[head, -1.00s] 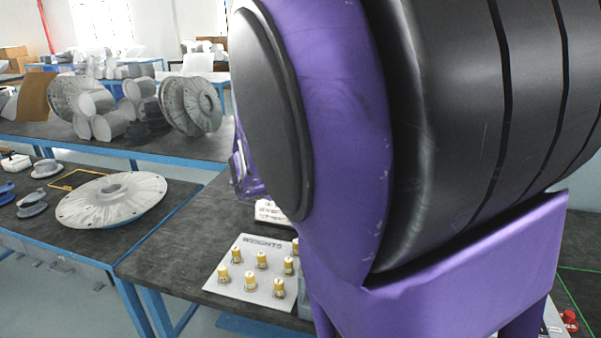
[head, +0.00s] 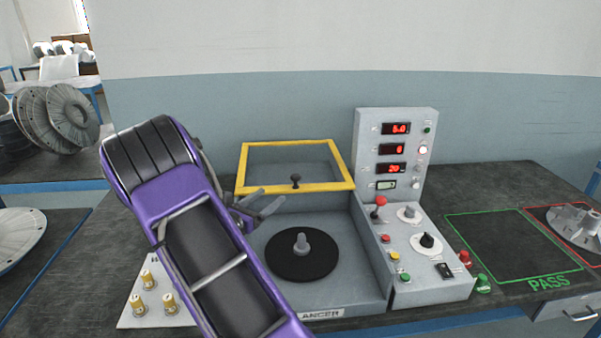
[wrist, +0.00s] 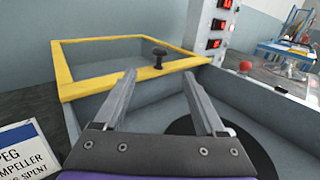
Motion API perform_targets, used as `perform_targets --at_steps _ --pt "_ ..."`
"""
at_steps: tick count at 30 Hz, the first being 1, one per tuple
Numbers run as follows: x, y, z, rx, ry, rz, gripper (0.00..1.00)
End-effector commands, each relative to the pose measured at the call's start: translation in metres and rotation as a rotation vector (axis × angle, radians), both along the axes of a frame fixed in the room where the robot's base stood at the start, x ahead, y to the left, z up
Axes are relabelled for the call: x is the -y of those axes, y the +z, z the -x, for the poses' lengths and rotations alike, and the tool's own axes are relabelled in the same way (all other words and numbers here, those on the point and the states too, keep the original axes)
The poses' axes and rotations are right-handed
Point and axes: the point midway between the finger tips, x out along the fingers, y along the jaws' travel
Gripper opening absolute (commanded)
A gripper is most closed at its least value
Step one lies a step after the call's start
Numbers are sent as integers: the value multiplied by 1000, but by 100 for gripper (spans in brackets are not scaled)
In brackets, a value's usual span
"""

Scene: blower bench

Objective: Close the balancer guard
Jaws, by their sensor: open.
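The balancer guard (head: 247,165) is a yellow-framed clear panel with a dark knob (head: 295,180) on its front bar. It stands raised at the back of the grey balancer (head: 345,240), leaving the black turntable (head: 300,262) with its grey hub uncovered. My gripper (head: 268,204) is open and empty, left of and a little below the knob, over the balancer's left side. In the wrist view the guard (wrist: 110,84) and its knob (wrist: 158,56) lie ahead, beyond the two spread fingers (wrist: 158,88). The fingers appear apart from the guard.
A control panel (head: 415,230) with red displays and a red-topped lever stands right of the balancer. A PASS area (head: 510,250) is empty; a metal impeller (head: 578,226) sits in the red square. Brass weights (head: 138,305) stand at front left.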

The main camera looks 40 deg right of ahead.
Motion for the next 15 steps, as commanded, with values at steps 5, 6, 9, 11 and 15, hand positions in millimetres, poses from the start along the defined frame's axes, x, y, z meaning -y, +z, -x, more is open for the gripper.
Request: perform_targets --at_steps 5,6,9,11,15 --pt "26 0 -8 1 -5 1 73" --pt "33 0 -10 0 -4 1 73" --pt "54 0 -18 0 -5 1 73" --pt "67 0 -23 0 -4 -1 73" --pt "96 0 -33 0 -4 0 73"
